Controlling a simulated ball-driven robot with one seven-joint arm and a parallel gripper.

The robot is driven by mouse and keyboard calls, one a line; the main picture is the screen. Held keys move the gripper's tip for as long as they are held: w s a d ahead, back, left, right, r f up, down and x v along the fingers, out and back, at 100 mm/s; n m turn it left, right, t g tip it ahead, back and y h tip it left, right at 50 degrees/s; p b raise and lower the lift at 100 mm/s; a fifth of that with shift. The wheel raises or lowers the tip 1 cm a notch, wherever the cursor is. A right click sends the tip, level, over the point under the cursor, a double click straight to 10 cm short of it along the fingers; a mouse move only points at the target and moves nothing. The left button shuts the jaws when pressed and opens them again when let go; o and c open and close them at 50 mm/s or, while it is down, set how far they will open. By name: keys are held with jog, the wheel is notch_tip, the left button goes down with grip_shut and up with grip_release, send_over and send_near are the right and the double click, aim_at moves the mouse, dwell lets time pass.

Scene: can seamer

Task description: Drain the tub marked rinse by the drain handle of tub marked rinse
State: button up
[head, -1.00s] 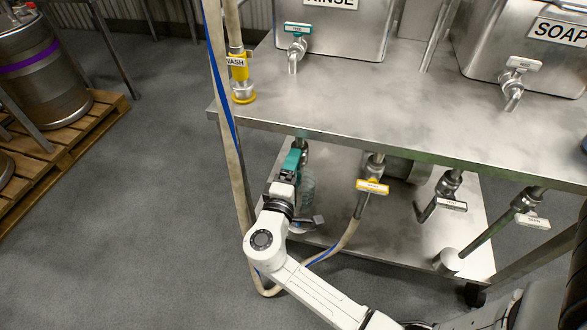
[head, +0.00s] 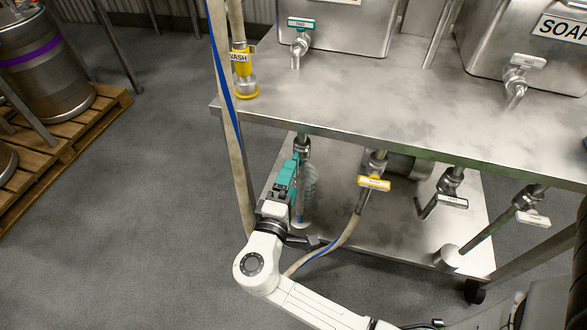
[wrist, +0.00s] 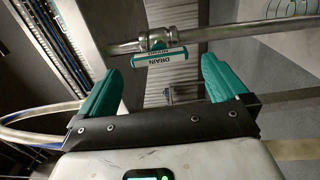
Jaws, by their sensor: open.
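The rinse tub (head: 345,35) stands on the steel table at the top of the head view; its sign is cut off by the frame edge. Its drain valve (head: 302,146) hangs under the table at the front left; in the head view my gripper seems to hide its handle. In the wrist view the teal drain handle (wrist: 159,57) with a white label lies crosswise under a steel pipe. My gripper (wrist: 162,74) has its teal fingers spread apart, one to each side of the handle and short of it, with nothing between them. It also shows in the head view (head: 288,172).
To the right under the table hang a yellow-handled valve (head: 374,183) and white-handled ones (head: 452,201). A beige hose (head: 240,170) with a blue stripe hangs left of my gripper. The lower shelf (head: 400,240) is below. Open floor lies left.

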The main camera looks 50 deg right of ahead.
jog(key=v, duration=0.5)
dwell(0.5)
jog(key=s+d+f+m+g+y, duration=0.45)
jog(key=s+f+y, duration=0.25)
jog(key=s, duration=0.2)
jog(key=s+a+f+y, duration=0.2)
jog(key=s+a+y, duration=0.5)
jog(key=y, duration=0.3)
notch_tip(320, 180, up, 18)
jog(key=p, duration=1.8)
jog(key=shift+r+g+p, duration=0.15)
jog(key=shift+g+p, duration=0.2)
jog(key=shift+p, duration=0.05)
